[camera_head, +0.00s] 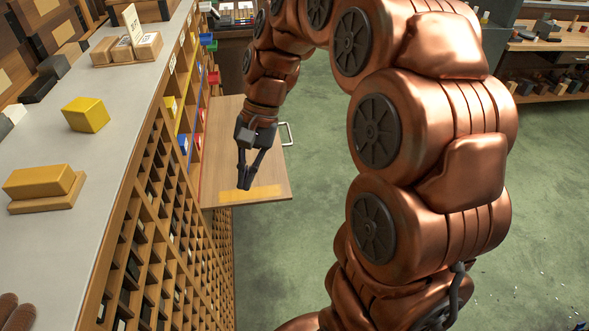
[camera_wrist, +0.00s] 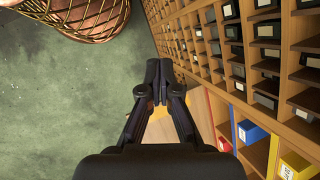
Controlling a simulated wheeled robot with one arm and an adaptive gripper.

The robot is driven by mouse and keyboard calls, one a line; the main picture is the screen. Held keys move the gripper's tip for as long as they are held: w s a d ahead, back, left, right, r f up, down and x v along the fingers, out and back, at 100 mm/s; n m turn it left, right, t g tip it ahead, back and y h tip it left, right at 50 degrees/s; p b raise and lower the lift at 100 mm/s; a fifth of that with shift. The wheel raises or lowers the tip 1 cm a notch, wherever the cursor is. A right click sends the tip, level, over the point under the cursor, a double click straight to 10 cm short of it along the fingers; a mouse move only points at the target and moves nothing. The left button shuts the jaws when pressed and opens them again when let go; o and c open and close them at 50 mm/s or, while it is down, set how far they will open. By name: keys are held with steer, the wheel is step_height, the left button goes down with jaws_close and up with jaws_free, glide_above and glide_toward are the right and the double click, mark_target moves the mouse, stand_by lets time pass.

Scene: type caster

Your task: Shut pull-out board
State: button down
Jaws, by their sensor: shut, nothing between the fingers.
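The pull-out board (camera_head: 222,140) is a light wooden panel standing out to the right from the cabinet. It has a metal loop handle (camera_head: 287,134) on its outer edge and a yellow strip (camera_head: 252,194) along its near edge. My gripper (camera_head: 245,187) is shut and empty, pointing down over the board's near part. I cannot tell whether it touches the board. In the wrist view the shut fingertips (camera_wrist: 160,86) show in the middle, and a part of the board (camera_wrist: 165,133) shows behind them, mostly hidden by the gripper. The handle is not seen there.
The cabinet front (camera_head: 166,200) has many small compartments, some holding dark blocks. Coloured boxes, including a blue one (camera_wrist: 250,131), sit in larger compartments near the board. The grey countertop (camera_head: 75,170) bears yellow blocks (camera_head: 86,114). The green floor (camera_head: 310,215) right of the board is open.

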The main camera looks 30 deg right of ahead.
steer(key=w+d+f+m+t+y+b, duration=0.1)
steer(key=w+d+f+m+y+b, duration=0.1)
steer(key=w+d+f+m, duration=0.4)
steer(key=w+d+f+m+t+y+b, duration=0.1)
steer(key=w+d+y+b, duration=0.1)
steer(key=w+d, duration=0.7)
steer(key=w+d+f+m+t+b, duration=0.2)
steer(key=d+f+m, duration=0.2)
steer(key=d+f, duration=0.55)
steer(key=w+d+f+m+t+b, duration=0.15)
steer(key=d+f+m+b, duration=0.35)
steer(key=d, duration=0.7)
steer(key=a+r+p+x, duration=0.1)
steer(key=r+x, duration=0.1)
steer(key=x, duration=1.1)
steer(key=shift+w+a+f+n+p, duration=0.15)
steer(key=shift+w+a+n+p, duration=0.3)
steer(key=shift+a, duration=0.1)
